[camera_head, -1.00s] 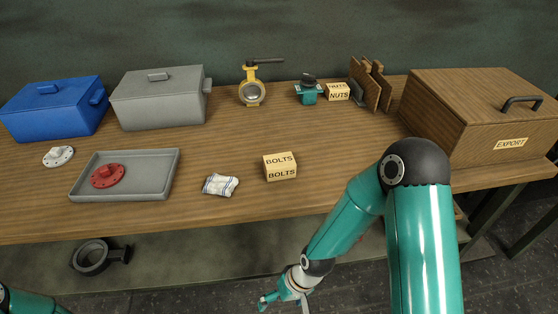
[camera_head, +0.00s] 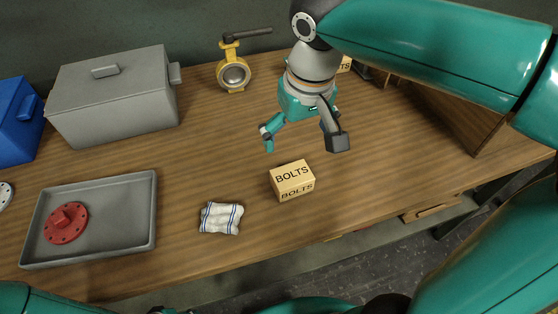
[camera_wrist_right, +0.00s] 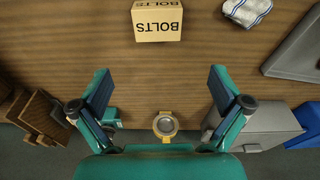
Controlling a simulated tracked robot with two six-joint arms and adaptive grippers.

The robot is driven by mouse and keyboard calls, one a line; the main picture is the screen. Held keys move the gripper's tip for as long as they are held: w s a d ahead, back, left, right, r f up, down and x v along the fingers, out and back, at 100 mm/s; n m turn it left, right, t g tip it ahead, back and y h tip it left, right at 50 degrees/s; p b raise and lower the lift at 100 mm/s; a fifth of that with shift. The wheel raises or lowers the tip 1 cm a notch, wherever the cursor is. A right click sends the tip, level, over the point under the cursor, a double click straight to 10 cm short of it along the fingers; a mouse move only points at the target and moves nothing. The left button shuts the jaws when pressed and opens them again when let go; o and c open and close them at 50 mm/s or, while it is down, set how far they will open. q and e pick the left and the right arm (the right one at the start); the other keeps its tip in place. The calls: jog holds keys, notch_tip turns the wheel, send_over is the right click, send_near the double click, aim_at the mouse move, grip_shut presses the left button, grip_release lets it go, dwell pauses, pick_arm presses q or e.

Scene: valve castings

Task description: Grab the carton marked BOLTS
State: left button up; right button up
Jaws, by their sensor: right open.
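The carton marked BOLTS (camera_head: 292,181) is a small tan box on the wooden table, near its front edge. It also shows at the top middle of the right wrist view (camera_wrist_right: 158,20). My right gripper (camera_head: 302,142) is open and empty, above the table and just behind the carton, its fingers apart. In the right wrist view its fingers (camera_wrist_right: 160,88) frame bare wood, with the carton beyond the fingertips. Of my left arm only a part shows at the bottom left of the head view; its gripper cannot be made out.
A white cloth with blue stripes (camera_head: 221,218) lies left of the carton. A grey tray (camera_head: 146,214) holds a red flange (camera_head: 66,223). A grey box (camera_head: 115,100), a blue box (camera_head: 18,122) and a yellow valve (camera_head: 233,73) stand behind. A second carton is partly hidden by my right arm.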

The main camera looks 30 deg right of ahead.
aim_at(292, 175)
jog(key=f, duration=0.3)
jog(key=w+f+b, duration=0.1)
jog(key=f, duration=0.7)
jog(key=shift+w+d, duration=0.3)
jog(key=shift+d, duration=0.05)
jog(key=shift+f, duration=2.6)
jog(key=c, duration=1.2)
